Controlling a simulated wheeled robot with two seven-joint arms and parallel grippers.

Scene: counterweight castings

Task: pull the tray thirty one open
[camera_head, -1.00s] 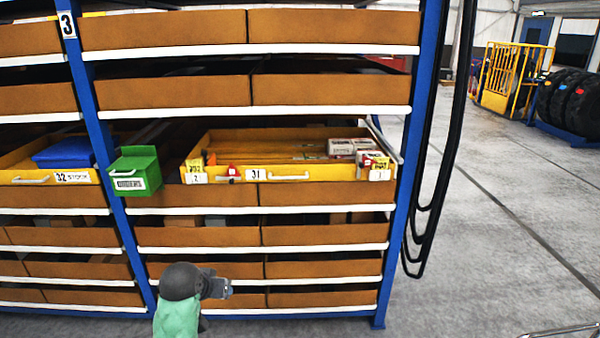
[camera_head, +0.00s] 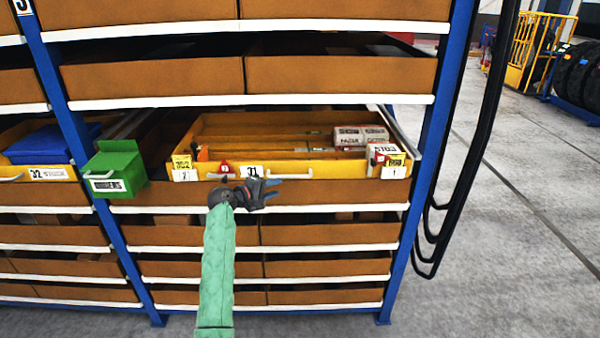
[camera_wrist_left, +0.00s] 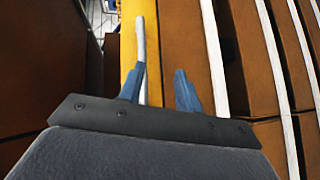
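Tray thirty one (camera_head: 325,171) is a yellow tray in the blue rack, its inside visible from above. Its front carries a "31" label (camera_head: 251,171) and a white bar handle (camera_head: 290,177). My left gripper (camera_head: 274,190) is just below and in front of the handle's left part, fingers pointing right. In the left wrist view its two blue fingers (camera_wrist_left: 160,88) are apart. The white handle (camera_wrist_left: 140,35) runs toward the left finger there, with the yellow tray front (camera_wrist_left: 128,45) behind it. I cannot tell whether they touch. My right gripper is out of view.
A green bin (camera_head: 115,172) hangs at the left upright. Tray 32 (camera_head: 50,173) holds a blue item. White boxes (camera_head: 360,135) lie in tray thirty one's right part. Black cables (camera_head: 465,150) hang right of the rack.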

